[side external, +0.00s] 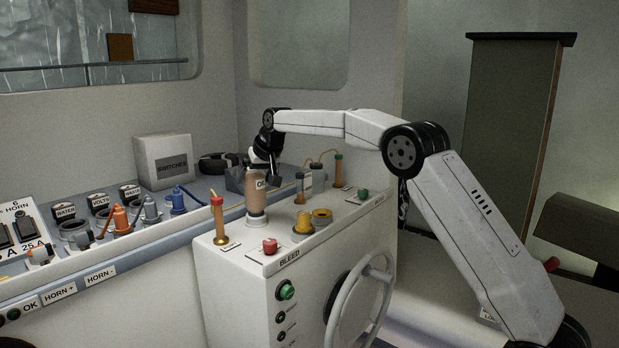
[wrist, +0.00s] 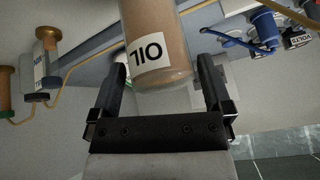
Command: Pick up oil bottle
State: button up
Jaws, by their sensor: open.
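The oil bottle (side external: 256,200) is a brownish, see-through cylinder with a white OIL label. In the side view it stands upright on a pale round base on top of the white console. My gripper (side external: 265,172) is at the bottle's upper part, partly hidden behind it and its label. In the wrist view the bottle (wrist: 160,65) shows upside down between the two black fingers of my gripper (wrist: 163,72), which are open. A gap shows on each side of the bottle, so I see no finger touching it.
On the console (side external: 235,262) stand a red-capped brass fitting (side external: 218,220), a red button (side external: 270,246), yellow fittings (side external: 303,224) and small bottles (side external: 318,178) right of the oil bottle. A SWITCHES box (side external: 163,160) stands behind left. A handwheel (side external: 365,300) is on the console's front.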

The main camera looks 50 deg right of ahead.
jog(key=shift+w+f, duration=0.3)
jog(key=shift+f, duration=0.15)
jog(key=c, duration=1.3)
jog(key=shift+r, duration=0.15)
